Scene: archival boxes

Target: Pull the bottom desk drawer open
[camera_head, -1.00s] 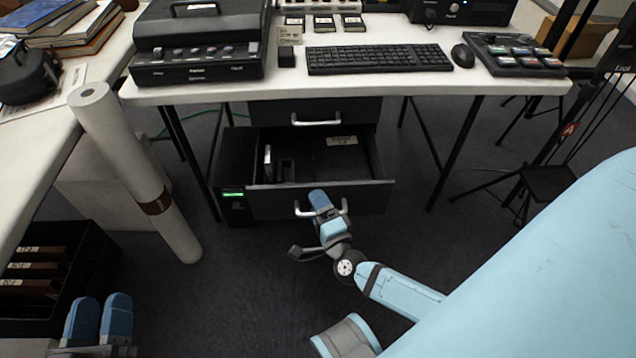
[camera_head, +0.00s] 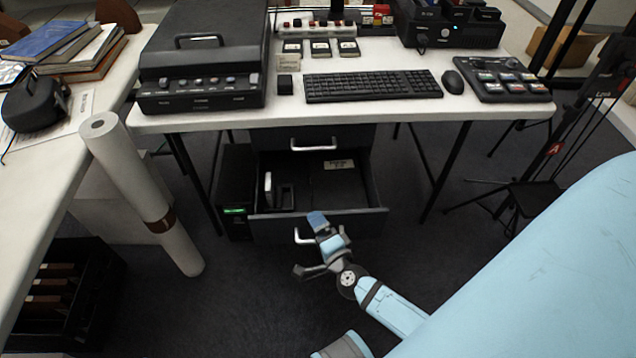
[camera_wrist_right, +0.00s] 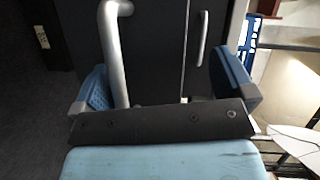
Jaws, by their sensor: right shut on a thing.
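The bottom drawer (camera_head: 360,224) of the black desk cabinet stands open, with its front panel pulled out and its inside showing. My right gripper (camera_head: 322,228) is at the drawer's silver handle (camera_head: 303,237) and hides its right part. In the right wrist view the handle (camera_wrist_right: 113,55) runs between the blue fingers of my right gripper (camera_wrist_right: 165,85), close to the left finger. The gripper is shut on the handle. My left gripper is not in view.
The closed upper drawer has a silver handle (camera_head: 313,146). Inside the open drawer lie a dark labelled box (camera_head: 338,180) and a small upright item. A white paper roll (camera_head: 140,190) leans at the left. A black bin (camera_head: 70,290) stands at lower left. Floor in front is clear.

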